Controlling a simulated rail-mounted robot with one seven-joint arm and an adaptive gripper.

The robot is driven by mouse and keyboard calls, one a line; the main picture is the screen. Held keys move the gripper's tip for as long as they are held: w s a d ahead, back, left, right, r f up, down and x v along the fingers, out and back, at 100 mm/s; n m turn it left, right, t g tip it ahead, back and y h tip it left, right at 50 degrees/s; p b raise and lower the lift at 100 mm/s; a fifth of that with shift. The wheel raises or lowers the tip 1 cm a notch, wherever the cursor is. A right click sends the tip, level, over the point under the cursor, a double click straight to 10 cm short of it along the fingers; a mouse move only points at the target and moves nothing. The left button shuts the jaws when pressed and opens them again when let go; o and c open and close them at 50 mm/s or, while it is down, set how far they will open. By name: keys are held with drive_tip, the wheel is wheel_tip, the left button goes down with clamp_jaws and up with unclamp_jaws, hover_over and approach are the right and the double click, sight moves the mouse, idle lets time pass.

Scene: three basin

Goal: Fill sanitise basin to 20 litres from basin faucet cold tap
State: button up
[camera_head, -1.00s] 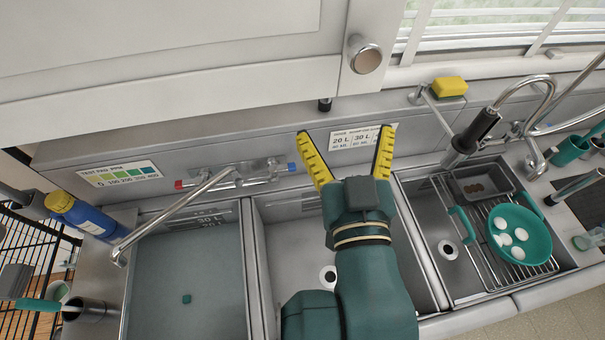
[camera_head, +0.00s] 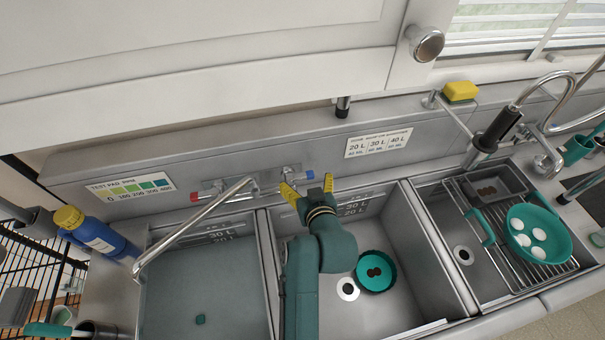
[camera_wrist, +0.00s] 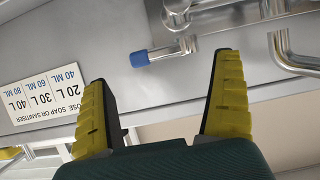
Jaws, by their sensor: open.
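The basin faucet has a blue-tipped cold tap (camera_head: 309,174), a red-tipped hot tap (camera_head: 194,197) and a long spout (camera_head: 195,222) swung over the left basin's left side. My gripper (camera_head: 307,186) is open and empty, just in front of the blue tap. The blue tap (camera_wrist: 140,58) also shows in the wrist view, beyond and between the open fingertips (camera_wrist: 163,72). The left basin (camera_head: 250,255) looks filled and has level marks. The middle basin (camera_head: 415,265) has 30 L and 20 L marks and an uncovered drain. No label shows which is the sanitise basin.
A teal dish (camera_head: 376,271) lies in the middle basin. The right basin holds a rack and a teal colander (camera_head: 538,238). A dosing placard (camera_head: 378,143) is on the back wall. A blue bottle (camera_head: 95,235) stands left. A cabinet overhangs above.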

sight(302, 175)
drive_tip(key=x, duration=0.4)
drive_tip(key=shift+w+a, duration=0.1)
drive_tip(key=shift+w, duration=0.15)
drive_tip(key=shift+c, duration=0.3)
drive_tip(key=shift+s, duration=0.1)
drive_tip(key=c, duration=0.9)
